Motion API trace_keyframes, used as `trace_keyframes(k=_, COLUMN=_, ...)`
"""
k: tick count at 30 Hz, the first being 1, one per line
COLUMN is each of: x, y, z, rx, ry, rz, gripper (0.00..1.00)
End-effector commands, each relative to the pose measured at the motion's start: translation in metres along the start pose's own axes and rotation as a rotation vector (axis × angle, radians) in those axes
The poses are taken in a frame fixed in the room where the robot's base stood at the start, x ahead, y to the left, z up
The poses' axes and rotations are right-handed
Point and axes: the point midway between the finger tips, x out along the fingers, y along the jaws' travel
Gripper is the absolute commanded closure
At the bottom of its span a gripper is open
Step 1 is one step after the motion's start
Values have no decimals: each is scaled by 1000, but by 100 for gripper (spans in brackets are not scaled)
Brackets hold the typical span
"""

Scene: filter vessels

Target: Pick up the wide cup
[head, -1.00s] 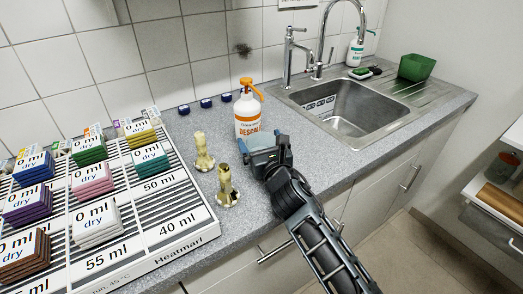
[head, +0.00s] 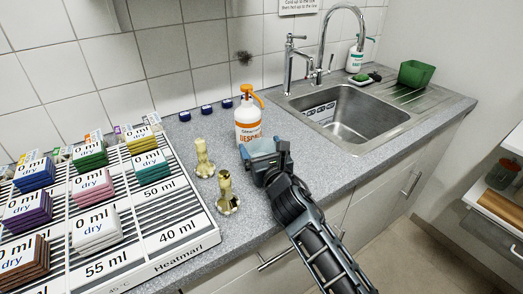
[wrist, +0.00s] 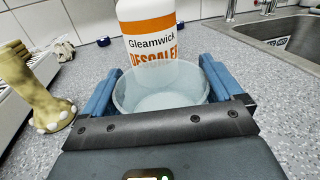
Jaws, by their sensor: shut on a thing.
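The wide cup (wrist: 160,101) is a clear, pale, round vessel with an open rim, seen in the wrist view between the two blue fingers. My gripper (wrist: 160,82) is shut on it, one finger at each side. The cup looks upright and empty; whether its base touches the counter cannot be told. In the head view my gripper (head: 262,147) is low over the counter in front of the descaler bottle, and I cannot make out the cup there.
The white descaler bottle (head: 248,122) with an orange cap stands just behind the cup. Two brass-coloured fittings (head: 227,194) (head: 203,158) stand to the left, beside the slatted rack (head: 170,215) holding stacked filter pads. The sink (head: 352,112) is at the right.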

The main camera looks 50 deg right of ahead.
Motion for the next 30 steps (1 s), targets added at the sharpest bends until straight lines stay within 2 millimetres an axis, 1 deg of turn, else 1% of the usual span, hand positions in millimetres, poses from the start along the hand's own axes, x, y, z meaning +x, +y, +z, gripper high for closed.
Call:
trace_keyframes(k=8, x=0, y=0, z=18, rx=1, ry=-3, rz=1, gripper=40)
trace_keyframes(k=15, x=0, y=-2, z=42, rx=0, ry=-2, rz=1, gripper=40)
trace_keyframes(k=22, x=-8, y=-26, z=57, rx=-1, ry=0, rz=0, gripper=40)
trace_keyframes(k=24, x=-10, y=-32, z=56, rx=2, ry=0, rz=1, gripper=40)
trace_keyframes(k=30, x=-15, y=-50, z=66, rx=1, ry=-3, rz=2, gripper=40)
